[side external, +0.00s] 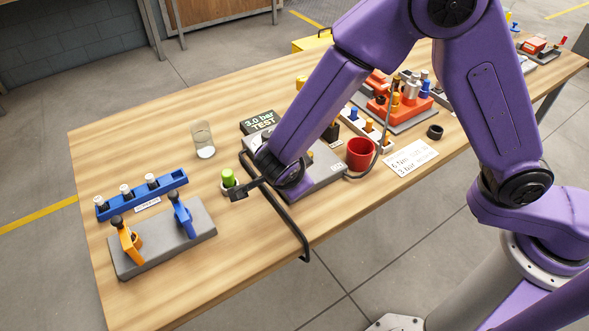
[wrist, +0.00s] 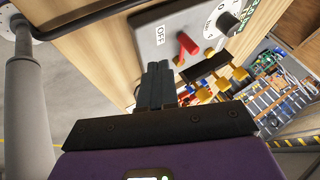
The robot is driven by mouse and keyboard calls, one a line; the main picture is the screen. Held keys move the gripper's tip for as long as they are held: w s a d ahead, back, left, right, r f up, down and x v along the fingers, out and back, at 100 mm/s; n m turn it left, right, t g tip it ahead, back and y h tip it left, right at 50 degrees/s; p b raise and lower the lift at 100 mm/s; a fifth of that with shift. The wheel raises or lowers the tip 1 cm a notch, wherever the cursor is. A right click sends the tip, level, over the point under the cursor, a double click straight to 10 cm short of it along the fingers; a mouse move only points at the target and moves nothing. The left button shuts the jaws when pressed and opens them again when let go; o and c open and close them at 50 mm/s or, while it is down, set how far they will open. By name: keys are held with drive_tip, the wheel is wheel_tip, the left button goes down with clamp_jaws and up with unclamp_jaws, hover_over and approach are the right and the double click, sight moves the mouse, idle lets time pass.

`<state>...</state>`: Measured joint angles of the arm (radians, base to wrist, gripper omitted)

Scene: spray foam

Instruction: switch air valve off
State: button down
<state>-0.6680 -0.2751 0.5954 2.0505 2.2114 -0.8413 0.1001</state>
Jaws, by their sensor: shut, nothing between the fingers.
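The air valve shows in the wrist view as a red lever (wrist: 188,43) on a grey panel (wrist: 150,52). An OFF label (wrist: 160,36) lies to its left and a black-and-white dial (wrist: 228,22) to its right. My gripper (wrist: 157,68) is shut and empty, its dark fingertips just short of the lever, apparently apart from it. The grey box (side external: 322,178) is partly behind my arm there, and the lever is hidden.
A black bar (side external: 285,220) runs along the front by my gripper. A blue rack (side external: 160,192) and a grey base (side external: 200,225) with orange and blue tools stand left. A glass beaker (side external: 203,140) is behind; a red cup (side external: 360,153) stands right.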

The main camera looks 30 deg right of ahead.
drive_tip(key=v, duration=0.6)
drive_tip(key=shift+w+a, duration=0.1)
